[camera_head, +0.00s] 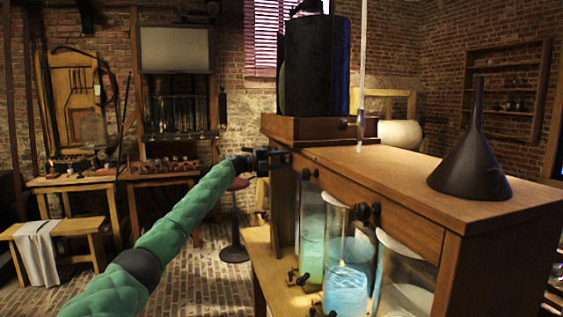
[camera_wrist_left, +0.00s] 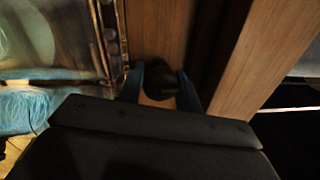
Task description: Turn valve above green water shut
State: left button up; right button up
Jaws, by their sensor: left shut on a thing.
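My left gripper (camera_head: 280,157) is at the far left end of the wooden cabinet's front. In the left wrist view its two blue-dark fingers (camera_wrist_left: 161,92) are closed around a dark rounded valve knob (camera_wrist_left: 160,76), which is partly hidden in shadow. In the head view the gripper hides this knob. The jar of green water (camera_head: 311,245) stands below, at the left of the row of jars. Another dark valve knob (camera_head: 306,174) shows just right of the gripper. My right gripper is in neither view.
A jar of bright blue water (camera_head: 347,277) and a jar with pale contents (camera_head: 405,297) stand beside the green one. More dark knobs (camera_head: 363,212) sit on the cabinet front. A black funnel (camera_head: 470,165) stands on the cabinet top (camera_head: 400,180). Open floor lies left of the cabinet.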

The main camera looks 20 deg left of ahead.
pick_arm(q)
jog(key=shift+f, duration=0.25)
jog(key=o, duration=1)
jog(key=shift+r, duration=0.1)
